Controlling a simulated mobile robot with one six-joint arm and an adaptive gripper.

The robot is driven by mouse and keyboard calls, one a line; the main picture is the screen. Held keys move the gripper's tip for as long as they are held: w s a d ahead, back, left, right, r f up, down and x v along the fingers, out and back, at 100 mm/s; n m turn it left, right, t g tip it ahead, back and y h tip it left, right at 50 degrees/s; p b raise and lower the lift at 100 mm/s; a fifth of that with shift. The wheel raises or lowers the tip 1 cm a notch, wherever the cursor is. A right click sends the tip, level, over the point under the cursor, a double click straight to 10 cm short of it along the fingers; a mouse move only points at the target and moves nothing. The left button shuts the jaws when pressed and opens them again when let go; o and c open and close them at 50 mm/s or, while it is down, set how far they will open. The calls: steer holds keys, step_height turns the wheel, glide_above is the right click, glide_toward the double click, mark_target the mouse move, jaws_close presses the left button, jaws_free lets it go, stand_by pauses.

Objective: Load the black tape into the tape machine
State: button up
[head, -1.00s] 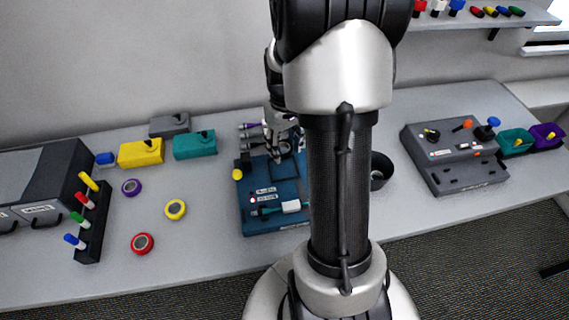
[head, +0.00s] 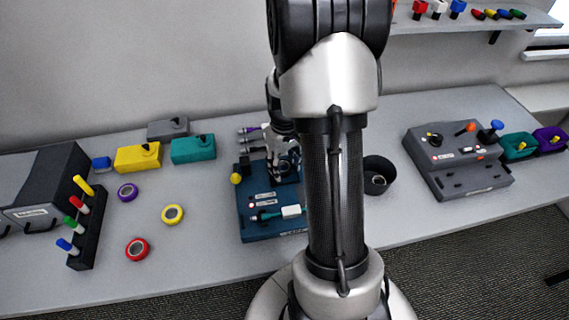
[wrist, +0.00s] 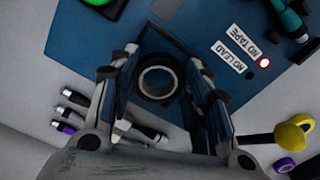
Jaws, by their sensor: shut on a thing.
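The tape machine (head: 246,215) is a dark blue box on the table, with a yellow knob (head: 236,178) at its left side. In the wrist view its blue top (wrist: 100,38) carries "NO LEAD" and "NO TAPE" labels (wrist: 243,47) and a lit red light (wrist: 264,63). My gripper (head: 284,170) is over the machine's back part. In the wrist view my gripper (wrist: 160,72) is shut on the black tape (wrist: 140,85), a black roll with a pale core. The tape is at a dark-edged square recess. I cannot tell whether it touches the bottom.
Purple (head: 128,192), yellow (head: 172,214) and red (head: 137,249) tapes lie on the left. A marker rack (head: 88,238) stands left of them. A dark round bin (head: 379,163) stands right of the machine, with a grey machine (head: 460,170) beyond. Purple-tipped leads (head: 250,130) lie behind the tape machine.

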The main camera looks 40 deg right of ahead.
steer(key=shift+f, duration=0.35)
steer(key=o, duration=1)
steer(key=shift+c, duration=0.2)
steer(key=shift+r, duration=0.1)
step_height(320, 180, up, 13)
steer(key=p, duration=0.4)
steer(key=a+r, duration=0.6)
steer(key=a, duration=0.1)
steer(key=s+a+r+n+t, duration=0.1)
steer(key=s+a+r+t, duration=0.1)
steer(key=s+a, duration=0.5)
steer(key=s+a+r+t, duration=0.2)
steer(key=s+a+r, duration=0.3)
steer(key=s+a, duration=0.2)
steer(key=shift+a+r+n+t, duration=0.3)
steer(key=shift+a+n, duration=0.1)
steer(key=shift+a, duration=0.85)
